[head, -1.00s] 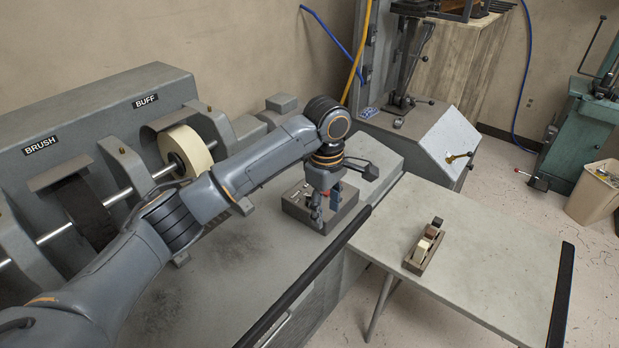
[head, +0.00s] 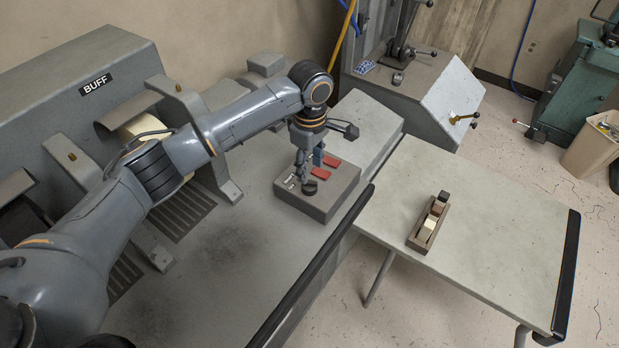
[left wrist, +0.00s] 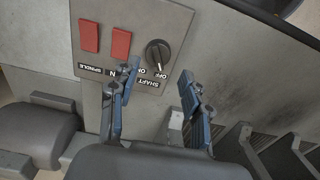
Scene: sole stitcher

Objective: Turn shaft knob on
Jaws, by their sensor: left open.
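The shaft knob (head: 309,187) is a round dark knob on the top of a grey control box (head: 322,207). My left gripper (head: 308,168) points down over the box, just behind the knob. In the left wrist view its two blue-grey fingers (left wrist: 158,78) are spread apart and empty, with the knob just beyond the gap between them. I see no contact with the knob. My right gripper is not in view.
Two red switches (left wrist: 105,40) sit beside the knob, near the SPINDLE label. The grey bench (head: 245,265) is clear in front. A side table (head: 480,215) carries a small block holder (head: 428,230). The buffing machine (head: 60,80) stands behind my left arm.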

